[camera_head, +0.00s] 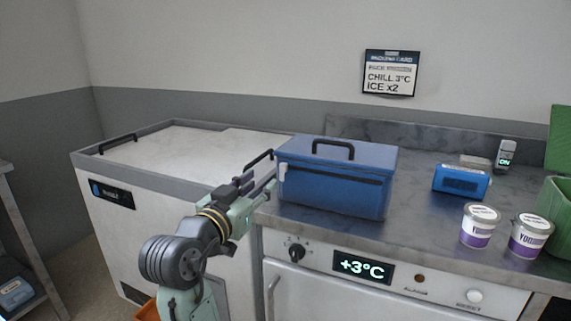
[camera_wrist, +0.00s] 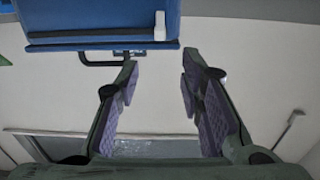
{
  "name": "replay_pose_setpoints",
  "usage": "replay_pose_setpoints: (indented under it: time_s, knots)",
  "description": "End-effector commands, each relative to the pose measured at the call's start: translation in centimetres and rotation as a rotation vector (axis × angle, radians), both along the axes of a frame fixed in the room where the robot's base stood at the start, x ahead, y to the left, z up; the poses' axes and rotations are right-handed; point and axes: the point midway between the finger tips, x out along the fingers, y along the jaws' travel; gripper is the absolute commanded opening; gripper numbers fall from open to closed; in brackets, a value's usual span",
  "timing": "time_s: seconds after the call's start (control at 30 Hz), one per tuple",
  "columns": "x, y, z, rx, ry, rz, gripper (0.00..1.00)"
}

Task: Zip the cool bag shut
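The blue cool bag (camera_head: 335,195) stands on the grey counter with its lid down and a dark carry handle (camera_head: 333,149) on top. A dark zip line (camera_head: 335,176) runs along its front just under the lid. In the wrist view the bag (camera_wrist: 95,12) is at the top edge, with a pale pull tab (camera_wrist: 160,27) near the right end of a dark strip. My gripper (camera_head: 262,184) is left of the bag's front left corner. In the wrist view it (camera_wrist: 160,64) is open and empty, apart from the tab.
A white chest freezer (camera_head: 190,150) stands left of the counter. Right of the bag are a blue box (camera_head: 461,184), yoghurt tubs (camera_head: 480,226), a small display device (camera_head: 506,153) and a green crate (camera_head: 558,205). A packing card (camera_head: 390,74) hangs on the wall. Counter space beside the bag's right side is clear.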

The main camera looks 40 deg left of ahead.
Motion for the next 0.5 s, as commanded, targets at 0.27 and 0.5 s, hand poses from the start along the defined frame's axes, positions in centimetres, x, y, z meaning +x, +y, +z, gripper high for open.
replay_pose_setpoints:
  time_s: [0.27, 0.5]
  knots:
    - [3.8, 0.7, 0.1, -0.003, 0.005, -0.008, 0.35]
    - [8.0, 1.7, 0.1, -0.002, 0.005, -0.005, 0.35]
